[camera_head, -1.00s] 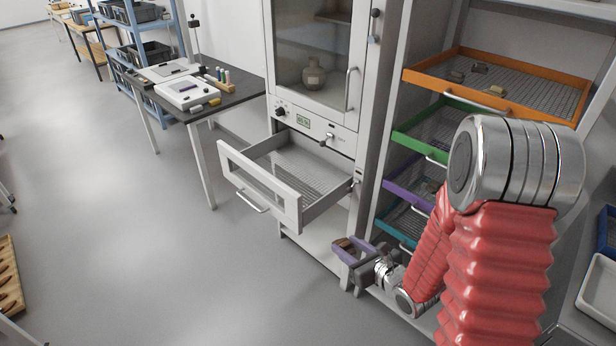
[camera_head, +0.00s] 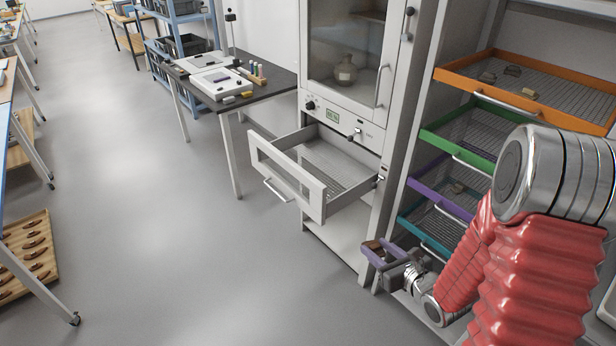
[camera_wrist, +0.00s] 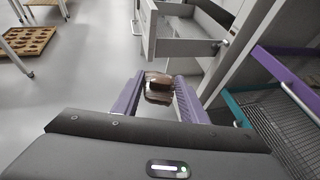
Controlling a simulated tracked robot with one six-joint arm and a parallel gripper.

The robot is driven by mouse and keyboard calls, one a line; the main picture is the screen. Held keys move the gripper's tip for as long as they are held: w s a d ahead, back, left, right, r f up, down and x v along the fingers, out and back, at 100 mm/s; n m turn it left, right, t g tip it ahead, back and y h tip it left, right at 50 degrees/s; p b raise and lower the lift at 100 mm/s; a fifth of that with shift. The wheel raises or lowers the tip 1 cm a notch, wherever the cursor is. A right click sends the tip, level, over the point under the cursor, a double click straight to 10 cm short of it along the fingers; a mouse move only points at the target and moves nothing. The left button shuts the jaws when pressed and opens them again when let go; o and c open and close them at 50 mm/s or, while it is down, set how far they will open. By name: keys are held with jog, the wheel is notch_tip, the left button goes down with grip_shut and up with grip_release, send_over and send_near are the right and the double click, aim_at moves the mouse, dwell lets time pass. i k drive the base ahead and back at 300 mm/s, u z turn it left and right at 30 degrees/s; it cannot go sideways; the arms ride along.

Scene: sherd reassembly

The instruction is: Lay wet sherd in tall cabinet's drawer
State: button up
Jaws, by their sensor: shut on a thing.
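The wet sherd (camera_wrist: 158,88) is a dark brown, glossy piece held between the two purple fingers in the wrist view. My gripper (camera_head: 375,249) is shut on it, low in front of the cabinets in the head view, where the sherd shows small and brown between the fingers. The tall cabinet (camera_head: 345,108) is pale grey with a glass door and a vase inside. Its drawer (camera_head: 331,159) is pulled open, with a mesh floor that looks empty. The drawer also shows in the wrist view (camera_wrist: 180,45), ahead of my gripper. My gripper is apart from the drawer, below and right of it.
A rack with orange (camera_head: 545,98), green (camera_head: 455,140), purple and teal trays stands right of the cabinet. A dark-topped table (camera_head: 262,92) with instruments stands left of it. A wooden board (camera_head: 28,252) lies at far left. The floor between is clear.

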aim_at(315, 159)
jog(key=u, duration=0.15)
jog(key=k, duration=0.35)
jog(key=u, duration=0.65)
jog(key=i, duration=1.65)
jog(key=z, duration=0.05)
